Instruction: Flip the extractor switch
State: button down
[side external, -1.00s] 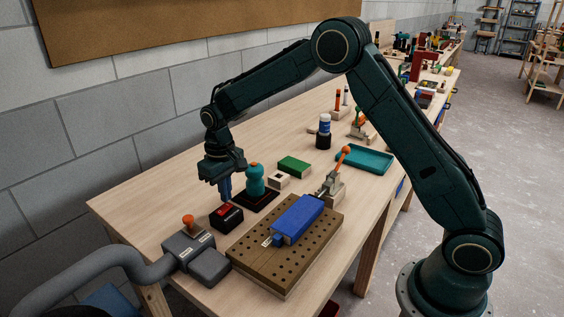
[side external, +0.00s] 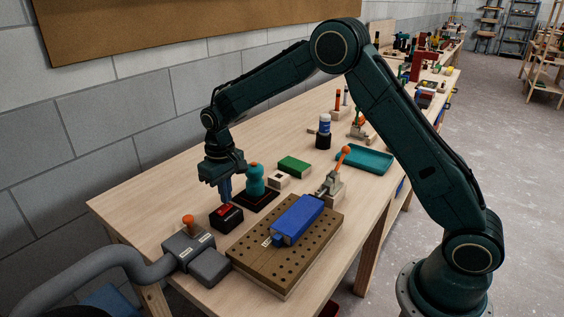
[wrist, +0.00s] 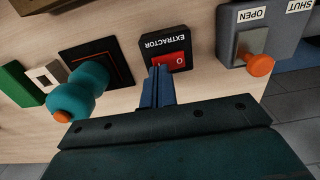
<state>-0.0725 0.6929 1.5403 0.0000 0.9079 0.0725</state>
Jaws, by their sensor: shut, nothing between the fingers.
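The extractor switch (side external: 226,217) is a small black box with a red rocker, standing on the bench. In the wrist view the switch (wrist: 158,42) shows the white word EXTRACTOR beside its red rocker (wrist: 180,60), which carries white marks. My gripper (side external: 226,201) points down just above the switch, its blue fingers shut and empty. In the wrist view the fingertips (wrist: 160,70) reach the rocker's edge and hide part of it. I cannot tell whether they touch it or which way the rocker is tilted.
A teal bottle-shaped object (side external: 255,180) with an orange top stands close beside my gripper. A grey duct gate (side external: 190,245) with an orange knob is at the near left. A blue block (side external: 298,219) lies on a drilled board (side external: 325,228) to the right.

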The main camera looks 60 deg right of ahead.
jog(key=shift+f, duration=0.75)
dwell(0.6)
jog(key=shift+r, duration=3.55)
